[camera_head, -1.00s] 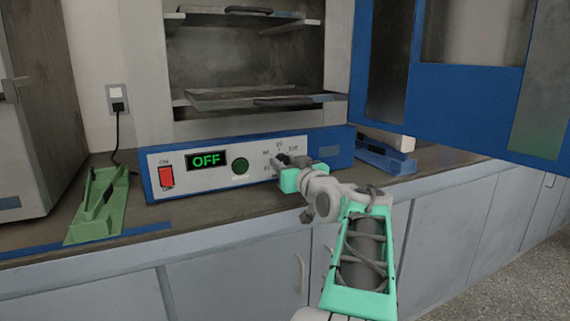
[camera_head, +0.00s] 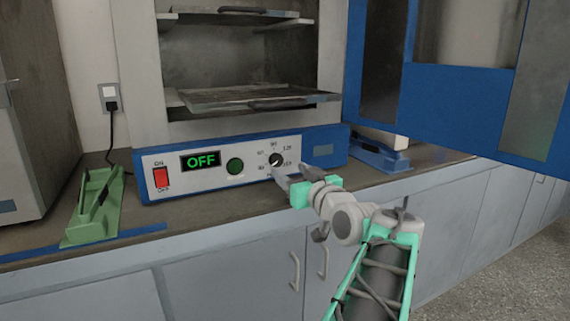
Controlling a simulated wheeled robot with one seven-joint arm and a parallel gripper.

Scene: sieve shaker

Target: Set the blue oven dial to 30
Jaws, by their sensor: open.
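The blue oven (camera_head: 240,134) stands on the counter with its white front panel facing me. Its black dial (camera_head: 276,159) is at the right of the panel, with a ring of small printed numbers that are too blurred to read surely. The green display (camera_head: 201,160) reads OFF. The red switch (camera_head: 160,177) sits at the left, between the ON and OFF labels. My gripper (camera_head: 287,182) is open, just below and to the right of the dial, and appears apart from it. Its fingers hide the lower part of the number ring.
The oven's blue-framed door (camera_head: 480,84) hangs wide open at the upper right. A green holder (camera_head: 95,207) stands on the counter at left and a blue one (camera_head: 379,152) at right.

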